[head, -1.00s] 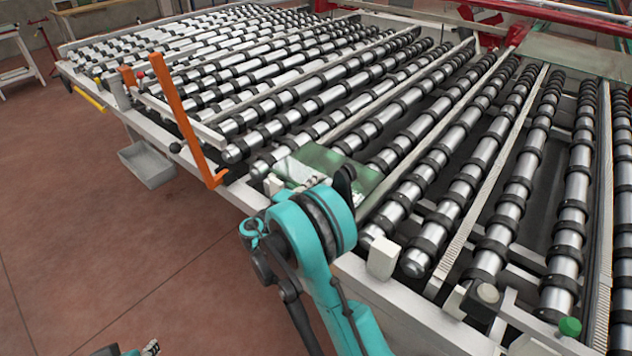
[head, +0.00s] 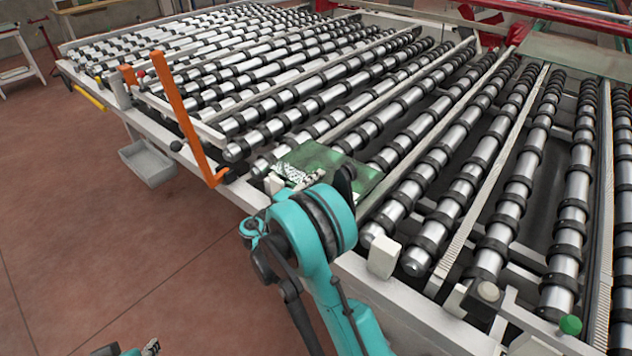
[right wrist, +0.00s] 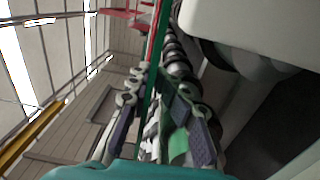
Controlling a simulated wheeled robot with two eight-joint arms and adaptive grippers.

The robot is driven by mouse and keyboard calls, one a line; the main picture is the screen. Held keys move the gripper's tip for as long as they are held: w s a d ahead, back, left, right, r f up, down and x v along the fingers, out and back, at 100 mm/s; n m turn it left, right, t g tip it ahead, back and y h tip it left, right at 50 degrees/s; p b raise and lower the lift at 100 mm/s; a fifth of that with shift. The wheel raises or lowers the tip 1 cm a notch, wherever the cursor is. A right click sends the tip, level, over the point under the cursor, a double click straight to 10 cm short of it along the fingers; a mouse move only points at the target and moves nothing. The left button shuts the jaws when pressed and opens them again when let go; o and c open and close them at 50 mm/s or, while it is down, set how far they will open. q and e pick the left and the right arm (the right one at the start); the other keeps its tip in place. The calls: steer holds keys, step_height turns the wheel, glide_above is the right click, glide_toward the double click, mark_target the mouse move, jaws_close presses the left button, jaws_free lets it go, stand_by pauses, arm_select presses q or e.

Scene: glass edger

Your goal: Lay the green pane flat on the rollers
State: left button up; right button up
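The green pane (head: 366,181) is a small see-through sheet at the near edge of the roller bed, in the middle of the head view. It lies over the near ends of the rollers (head: 408,193); I cannot tell whether it touches them. My right gripper (head: 297,174) is at the pane's near left side, partly hidden by my teal wrist. In the right wrist view the pane (right wrist: 157,50) shows nearly edge-on between the two fingers (right wrist: 151,86), which are closed on it. My left gripper (head: 151,347) barely shows at the bottom edge.
An orange upright bar (head: 181,115) stands left of the pane at the frame's edge. A white block (head: 383,257) sits on the near rail to the right. A grey tray (head: 147,163) hangs below the frame. A larger glass sheet (head: 570,54) lies at the back right.

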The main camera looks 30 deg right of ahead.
steer(key=shift+s+f, duration=0.15)
steer(key=shift+f, duration=0.4)
steer(key=shift+r+b+v, duration=0.1)
steer(key=shift+b+v, duration=0.35)
steer(key=shift+v, duration=2.2)
steer(key=shift+r+b+v, duration=0.15)
steer(key=shift+b+v, duration=0.3)
steer(key=shift+v, duration=2.2)
steer(key=shift+a, duration=0.1)
